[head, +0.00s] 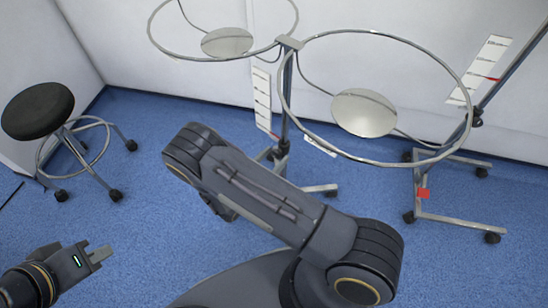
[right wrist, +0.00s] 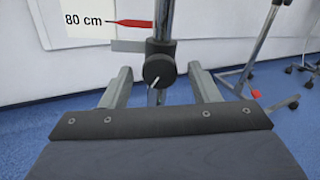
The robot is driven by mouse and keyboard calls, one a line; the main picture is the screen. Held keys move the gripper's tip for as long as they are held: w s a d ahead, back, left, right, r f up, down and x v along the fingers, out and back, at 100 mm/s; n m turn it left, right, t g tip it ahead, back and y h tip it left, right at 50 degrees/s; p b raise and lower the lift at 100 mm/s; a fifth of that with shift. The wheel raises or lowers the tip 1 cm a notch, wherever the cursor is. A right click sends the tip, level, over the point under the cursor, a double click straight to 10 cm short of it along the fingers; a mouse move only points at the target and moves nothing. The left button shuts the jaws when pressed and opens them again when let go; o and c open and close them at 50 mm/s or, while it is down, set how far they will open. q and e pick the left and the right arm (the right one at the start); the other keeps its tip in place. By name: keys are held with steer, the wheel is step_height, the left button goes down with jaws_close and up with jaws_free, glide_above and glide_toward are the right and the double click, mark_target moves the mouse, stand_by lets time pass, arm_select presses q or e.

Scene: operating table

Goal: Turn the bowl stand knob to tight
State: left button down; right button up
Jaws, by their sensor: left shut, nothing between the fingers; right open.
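The bowl stand has a grey pole (head: 287,95) topped by two metal rings (head: 300,105). Its black round knob (right wrist: 158,70) sits on the pole in the right wrist view, with a white line pointing down and slightly left. My right gripper (right wrist: 161,75) is open, with one finger on each side of the knob and a visible gap on both sides. In the head view, my right arm hides that gripper. My left gripper (head: 101,255) is shut and empty at the lower left, far from the stand.
A height card (right wrist: 90,18) reading "80 cm" and a red pointer (right wrist: 130,23) are above the knob. A second wheeled stand (head: 455,185) is at the right. A black stool (head: 38,110) is at the left. White walls close off the back; blue floor is open between.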

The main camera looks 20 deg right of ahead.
steer(key=shift+d, duration=0.15)
steer(key=c, duration=1)
steer(key=shift+o, duration=0.2)
